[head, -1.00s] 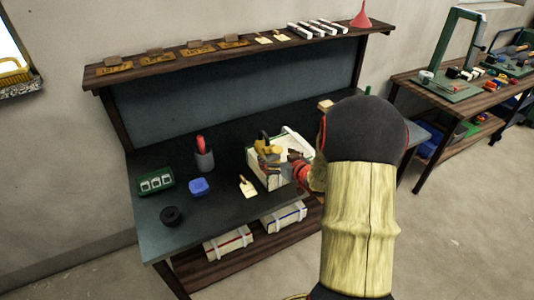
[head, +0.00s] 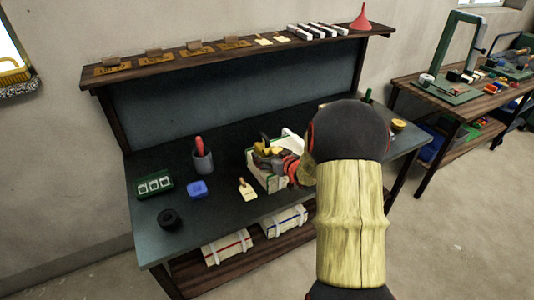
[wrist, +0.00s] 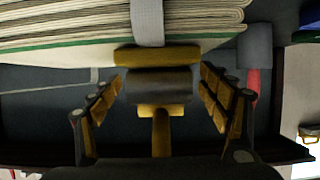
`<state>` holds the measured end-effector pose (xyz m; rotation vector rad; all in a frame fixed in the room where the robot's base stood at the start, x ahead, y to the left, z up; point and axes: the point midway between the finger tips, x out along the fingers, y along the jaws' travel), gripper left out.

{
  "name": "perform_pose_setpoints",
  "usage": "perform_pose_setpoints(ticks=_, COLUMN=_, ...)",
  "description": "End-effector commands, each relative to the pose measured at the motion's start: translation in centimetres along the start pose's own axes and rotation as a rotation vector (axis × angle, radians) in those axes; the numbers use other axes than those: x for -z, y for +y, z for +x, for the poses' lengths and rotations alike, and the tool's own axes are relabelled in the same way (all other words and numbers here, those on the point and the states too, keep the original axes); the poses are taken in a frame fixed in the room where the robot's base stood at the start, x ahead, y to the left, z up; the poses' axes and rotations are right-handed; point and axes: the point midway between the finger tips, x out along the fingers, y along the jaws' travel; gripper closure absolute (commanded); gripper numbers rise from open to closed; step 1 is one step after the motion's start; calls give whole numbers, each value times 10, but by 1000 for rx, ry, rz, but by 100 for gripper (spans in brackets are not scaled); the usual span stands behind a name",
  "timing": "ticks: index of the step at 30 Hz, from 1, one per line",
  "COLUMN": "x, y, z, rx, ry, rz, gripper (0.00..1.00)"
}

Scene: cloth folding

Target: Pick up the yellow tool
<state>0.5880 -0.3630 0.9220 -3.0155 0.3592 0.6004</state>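A yellow and grey tool (wrist: 160,110) shows in the middle of the wrist view, between the two fingers of my gripper (wrist: 162,80). Its grey block has yellow parts above and below. The fingers are spread, with visible gaps beside the block. In the head view my gripper (head: 272,154) is at the white box (head: 265,178) on the dark workbench (head: 225,225). Yellow and black parts show there, but I cannot clearly separate tool from gripper.
A shelf (head: 190,62) overhangs the bench's back.

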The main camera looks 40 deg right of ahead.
Motion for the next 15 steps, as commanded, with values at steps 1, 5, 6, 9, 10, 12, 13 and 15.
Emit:
perform_pose_setpoints(ticks=1, x=0, y=0, z=0, rx=0, ry=0, rz=0, gripper=28)
perform_pose_setpoints(ticks=5, x=0, y=0, z=0, rx=0, ry=0, rz=0, gripper=35)
perform_pose_setpoints(ticks=6, x=0, y=0, z=0, rx=0, ry=0, rz=0, gripper=38)
perform_pose_setpoints(ticks=9, x=0, y=0, z=0, rx=0, ry=0, rz=0, gripper=43)
perform_pose_setpoints(ticks=10, x=0, y=0, z=0, rx=0, ry=0, rz=0, gripper=45)
perform_pose_setpoints(ticks=12, x=0, y=0, z=0, rx=0, ry=0, rz=0, gripper=49)
perform_pose_setpoints(ticks=13, x=0, y=0, z=0, rx=0, ry=0, rz=0, gripper=51)
perform_pose_setpoints(ticks=15, x=0, y=0, z=0, rx=0, ry=0, rz=0, gripper=55)
